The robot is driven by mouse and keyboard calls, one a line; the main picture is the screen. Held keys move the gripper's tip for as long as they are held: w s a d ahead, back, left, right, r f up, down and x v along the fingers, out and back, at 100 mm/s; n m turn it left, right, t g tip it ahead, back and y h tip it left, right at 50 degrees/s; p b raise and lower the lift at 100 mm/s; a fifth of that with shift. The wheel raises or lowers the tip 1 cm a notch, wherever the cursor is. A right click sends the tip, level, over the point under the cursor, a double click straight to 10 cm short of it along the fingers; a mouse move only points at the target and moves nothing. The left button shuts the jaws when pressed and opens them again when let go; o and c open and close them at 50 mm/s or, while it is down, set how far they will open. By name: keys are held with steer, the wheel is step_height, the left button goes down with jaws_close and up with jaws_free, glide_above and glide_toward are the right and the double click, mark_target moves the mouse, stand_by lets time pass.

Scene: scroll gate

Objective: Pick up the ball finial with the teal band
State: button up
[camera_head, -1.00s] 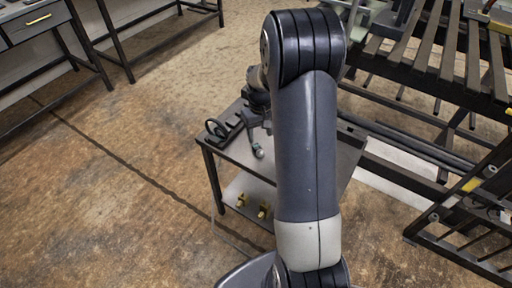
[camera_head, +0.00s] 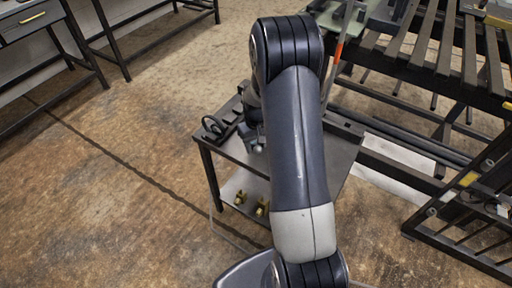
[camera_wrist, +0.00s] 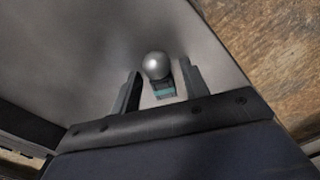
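The ball finial (camera_wrist: 157,66) has a grey metal ball and a teal band (camera_wrist: 165,91) below it. In the wrist view it stands between the two fingers of my gripper (camera_wrist: 161,88), nearer the right finger. The fingers are apart, with a clear gap on the left side, so the gripper is open. In the head view the finial's ball (camera_head: 258,148) shows small over the grey cart top (camera_head: 232,153), just below my gripper (camera_head: 255,136). My arm hides much of the gripper there, and contact cannot be told.
A black looped item (camera_head: 213,128) and dark pieces lie on the cart top's left part. Brass-coloured parts (camera_head: 240,197) sit on the lower shelf. A dark slatted rack (camera_head: 440,50) stands at the right. The floor to the left is open.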

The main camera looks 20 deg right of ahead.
jaws_close()
steer(key=shift+r, duration=0.1)
